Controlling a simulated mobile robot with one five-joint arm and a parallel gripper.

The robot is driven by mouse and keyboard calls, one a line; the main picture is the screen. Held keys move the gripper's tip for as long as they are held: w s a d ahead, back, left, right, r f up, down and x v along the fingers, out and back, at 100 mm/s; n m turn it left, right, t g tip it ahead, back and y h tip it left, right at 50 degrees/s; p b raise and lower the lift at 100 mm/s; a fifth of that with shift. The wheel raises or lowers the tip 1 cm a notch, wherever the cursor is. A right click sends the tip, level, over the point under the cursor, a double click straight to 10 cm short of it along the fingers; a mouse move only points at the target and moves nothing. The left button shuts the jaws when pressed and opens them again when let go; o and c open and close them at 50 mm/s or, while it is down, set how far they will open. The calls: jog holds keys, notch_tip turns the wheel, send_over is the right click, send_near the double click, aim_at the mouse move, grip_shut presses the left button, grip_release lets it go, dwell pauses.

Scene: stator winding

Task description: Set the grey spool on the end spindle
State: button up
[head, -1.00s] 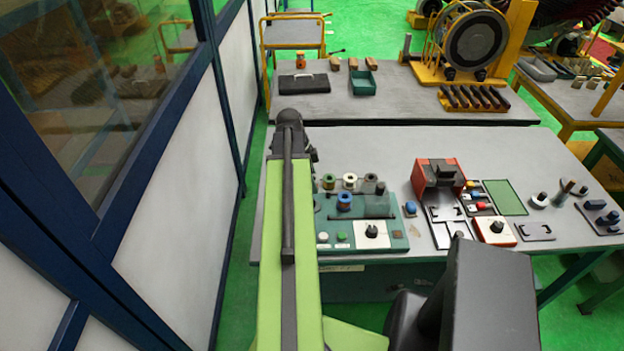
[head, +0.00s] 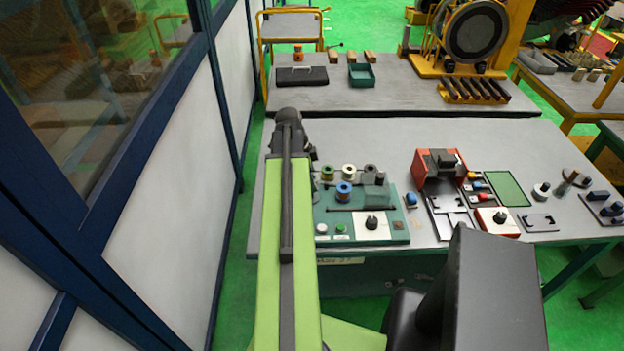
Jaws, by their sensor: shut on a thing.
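My gripper (head: 309,153) is at the far end of my green arm, over the left edge of the bench. Only a dark part of it shows; it is shut, but its fingertips and what they hold are hidden behind my arm.
A glazed partition (head: 170,225) runs along my left. The bench behind the board is clear.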

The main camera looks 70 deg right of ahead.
dwell(0.4)
jog(key=shift+f+b, duration=1)
jog(key=shift+b, duration=0.05)
jog(key=shift+f, duration=0.1)
jog(key=shift+f+b, duration=0.65)
jog(key=shift+b, duration=0.1)
jog(key=shift+f+b, duration=0.55)
jog(key=o, duration=1.4)
